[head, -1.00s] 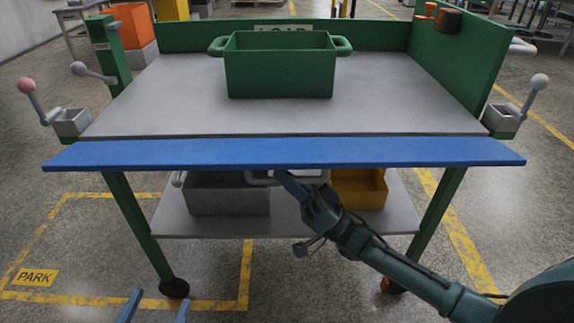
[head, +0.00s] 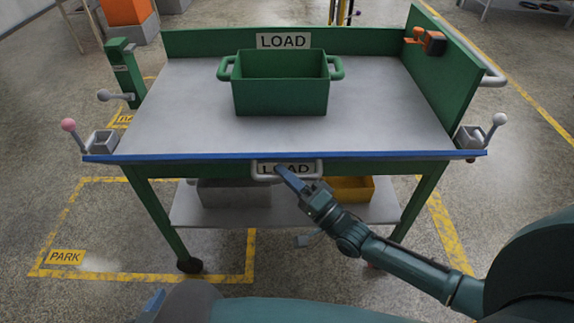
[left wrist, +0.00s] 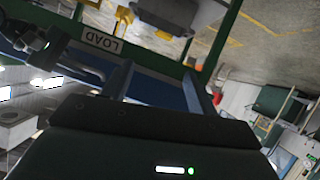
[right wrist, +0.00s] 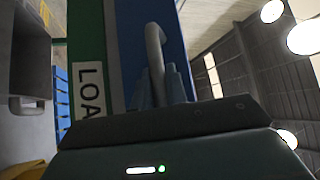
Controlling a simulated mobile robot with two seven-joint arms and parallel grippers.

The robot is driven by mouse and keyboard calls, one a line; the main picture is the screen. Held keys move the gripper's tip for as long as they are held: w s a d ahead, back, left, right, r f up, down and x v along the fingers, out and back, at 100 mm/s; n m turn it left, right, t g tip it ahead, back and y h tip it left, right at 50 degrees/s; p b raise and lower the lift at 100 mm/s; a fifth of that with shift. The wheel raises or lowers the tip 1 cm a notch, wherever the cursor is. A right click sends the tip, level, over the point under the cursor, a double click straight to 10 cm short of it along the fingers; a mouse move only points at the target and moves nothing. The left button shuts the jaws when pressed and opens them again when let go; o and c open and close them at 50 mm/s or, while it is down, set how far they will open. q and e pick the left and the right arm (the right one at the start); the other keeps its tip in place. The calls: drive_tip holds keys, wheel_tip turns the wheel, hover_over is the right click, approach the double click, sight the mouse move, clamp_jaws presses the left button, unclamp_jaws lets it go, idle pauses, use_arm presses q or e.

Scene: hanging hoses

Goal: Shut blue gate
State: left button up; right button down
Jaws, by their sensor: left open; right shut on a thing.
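The blue gate (head: 220,157) shows in the head view as a narrow strip along the cart's front edge. Its face shows in the right wrist view (right wrist: 172,30) and partly in the left wrist view (left wrist: 150,86). My right gripper (head: 290,178) is shut on the grey loop handle (head: 318,167) at the front middle; the handle also shows between its fingers in the right wrist view (right wrist: 154,45). My left gripper (left wrist: 155,85) is open and empty, with the blue gate beyond its fingers; only a bit of it (head: 153,299) shows low in the head view.
A green bin (head: 280,95) stands on the grey cart top (head: 190,110). A pink-knobbed lever (head: 72,130) is at the front left corner, a white-knobbed lever (head: 495,124) at the front right. A grey-knobbed lever (head: 110,96) is on the left post. Bins stand on the lower shelf (head: 290,211).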

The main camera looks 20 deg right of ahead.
sight(285, 159)
drive_tip(key=r+m+p, duration=0.1)
drive_tip(key=w+r+h+p, duration=0.1)
drive_tip(key=p, duration=0.1)
drive_tip(key=r+m+g+p, duration=0.1)
drive_tip(key=shift+w+d+r+m+h+p, duration=0.2)
drive_tip(key=shift+r+m+h+p, duration=0.1)
drive_tip(key=shift+h+p, duration=0.1)
drive_tip(key=shift+w+d+r+m+g+h+p, duration=0.1)
drive_tip(key=shift+w+r+m+g+h+p, duration=0.25)
drive_tip(key=shift+m+g+p, duration=0.4)
drive_tip(key=shift+w+d+r+m+g+h+p, duration=0.1)
drive_tip(key=shift+w+m+g+h+p, duration=0.05)
drive_tip(key=shift+w+m+g+p, duration=0.15)
drive_tip(key=shift+w+d+r+m+g+h+p, duration=0.15)
drive_tip(key=shift+w+m+p, duration=0.1)
drive_tip(key=shift+w+p, duration=0.15)
use_arm(q)
drive_tip(key=shift+m+g+y, duration=0.4)
drive_tip(key=shift+m+g, duration=0.2)
drive_tip(key=r, duration=0.3)
drive_tip(key=a+r, duration=0.1)
drive_tip(key=shift+s+a+r, duration=0.1)
drive_tip(key=shift+s+r, duration=0.1)
drive_tip(key=shift+s, duration=0.1)
use_arm(e)
drive_tip(key=shift+w, duration=0.35)
drive_tip(key=shift+w+d+r, duration=0.1)
drive_tip(key=shift+d+r, duration=0.05)
drive_tip(key=c, duration=1.4)
unclamp_jaws()
